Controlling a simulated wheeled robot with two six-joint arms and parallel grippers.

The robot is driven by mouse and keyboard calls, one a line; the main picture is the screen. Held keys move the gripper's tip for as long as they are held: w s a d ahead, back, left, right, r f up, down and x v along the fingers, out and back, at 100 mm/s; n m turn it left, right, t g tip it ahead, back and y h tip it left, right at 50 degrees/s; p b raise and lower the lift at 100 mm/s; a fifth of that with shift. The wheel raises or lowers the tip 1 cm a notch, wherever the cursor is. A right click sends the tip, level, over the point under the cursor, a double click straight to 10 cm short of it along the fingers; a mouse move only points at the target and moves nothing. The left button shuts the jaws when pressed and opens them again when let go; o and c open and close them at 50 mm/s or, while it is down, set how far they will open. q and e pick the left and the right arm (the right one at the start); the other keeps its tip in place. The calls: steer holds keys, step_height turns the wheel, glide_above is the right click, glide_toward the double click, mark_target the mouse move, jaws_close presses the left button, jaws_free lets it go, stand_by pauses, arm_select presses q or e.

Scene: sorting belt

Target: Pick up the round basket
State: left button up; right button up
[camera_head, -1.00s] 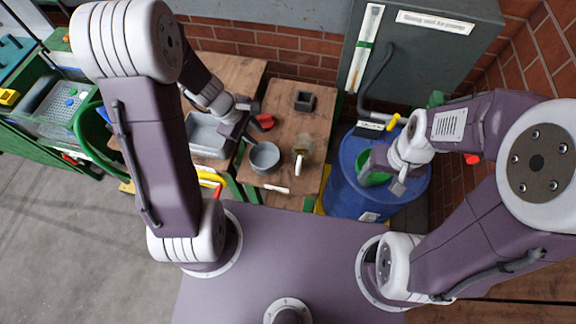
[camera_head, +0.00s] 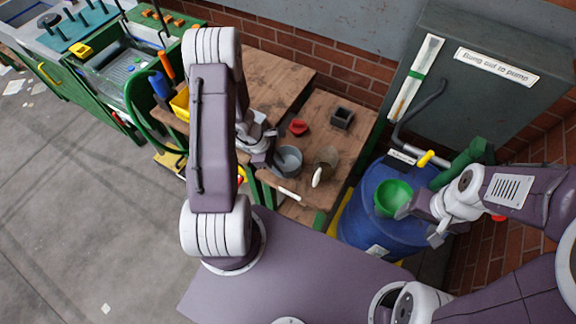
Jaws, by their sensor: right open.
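A grey round container (camera_head: 287,160), likely the round basket, stands on the brown wooden table. My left gripper (camera_head: 267,158) is at its left side in the picture; its fingers are small and partly hidden, so I cannot tell whether they touch the rim or are open. A green round bowl or funnel (camera_head: 393,194) sits on top of the blue drum (camera_head: 361,215). My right gripper (camera_head: 412,218) is open and empty, just right of the green bowl, over the drum.
On the table (camera_head: 322,115) are a red piece (camera_head: 298,127), a dark square box (camera_head: 342,117), a tan jar (camera_head: 327,162) and a white stick (camera_head: 290,196). A grey cabinet (camera_head: 475,90) stands behind the drum. Grey floor is open at left.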

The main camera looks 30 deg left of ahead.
arm_select(q)
glide_above(284, 178)
steer(key=f, duration=0.4)
steer(key=shift+a+f+b, duration=0.15)
steer(key=shift+a+b, duration=0.15)
steer(key=shift+b, duration=0.05)
steer(key=shift+w+d+f, duration=0.1)
steer(key=shift+d+f, duration=0.05)
steer(key=shift+d, duration=0.1)
jaws_close()
stand_by(0.6)
